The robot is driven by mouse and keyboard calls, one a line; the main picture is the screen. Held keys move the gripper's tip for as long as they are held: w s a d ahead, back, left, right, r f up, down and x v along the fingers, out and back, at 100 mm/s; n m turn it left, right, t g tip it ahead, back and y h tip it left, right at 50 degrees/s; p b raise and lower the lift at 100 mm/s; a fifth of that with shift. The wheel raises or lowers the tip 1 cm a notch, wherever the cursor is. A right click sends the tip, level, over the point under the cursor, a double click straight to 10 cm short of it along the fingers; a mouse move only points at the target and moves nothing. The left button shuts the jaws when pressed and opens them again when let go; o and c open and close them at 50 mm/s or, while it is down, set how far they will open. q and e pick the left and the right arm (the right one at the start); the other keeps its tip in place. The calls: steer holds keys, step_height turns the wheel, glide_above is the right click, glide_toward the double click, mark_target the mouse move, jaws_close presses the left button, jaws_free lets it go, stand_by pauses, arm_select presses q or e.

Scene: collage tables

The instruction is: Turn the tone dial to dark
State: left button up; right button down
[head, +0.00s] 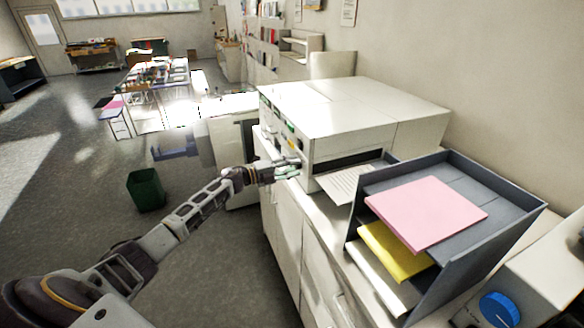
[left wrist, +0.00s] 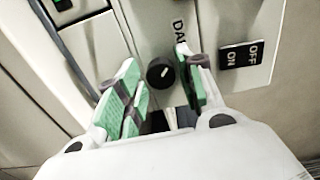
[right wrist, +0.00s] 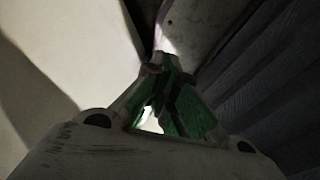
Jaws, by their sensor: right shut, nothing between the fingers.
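The tone dial (left wrist: 160,73) is a small black knob with a white pointer mark on the copier's front panel. A label that reads "DA", partly hidden by a finger, stands beside it. My left gripper (left wrist: 158,82) is open, with one green-padded finger on each side of the dial; I cannot tell whether they touch it. In the head view my left gripper (head: 288,170) is at the front of the white copier (head: 345,105), and the dial is too small to make out. My right gripper (right wrist: 163,82) is shut and empty in the right wrist view, in a dark spot.
An ON/OFF switch (left wrist: 241,54) sits right of the dial. A green-lit button (left wrist: 62,4) is at upper left. A grey tray (head: 450,165) with pink (head: 427,212) and yellow (head: 395,250) paper stands beside the copier. A green bin (head: 146,190) stands on the open floor.

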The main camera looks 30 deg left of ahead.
arm_select(q)
steer(key=shift+o, duration=0.6)
steer(key=shift+s, duration=0.1)
steer(key=v, duration=1.1)
steer(key=shift+s+a, duration=0.25)
steer(key=shift+a, duration=0.05)
stand_by(0.7)
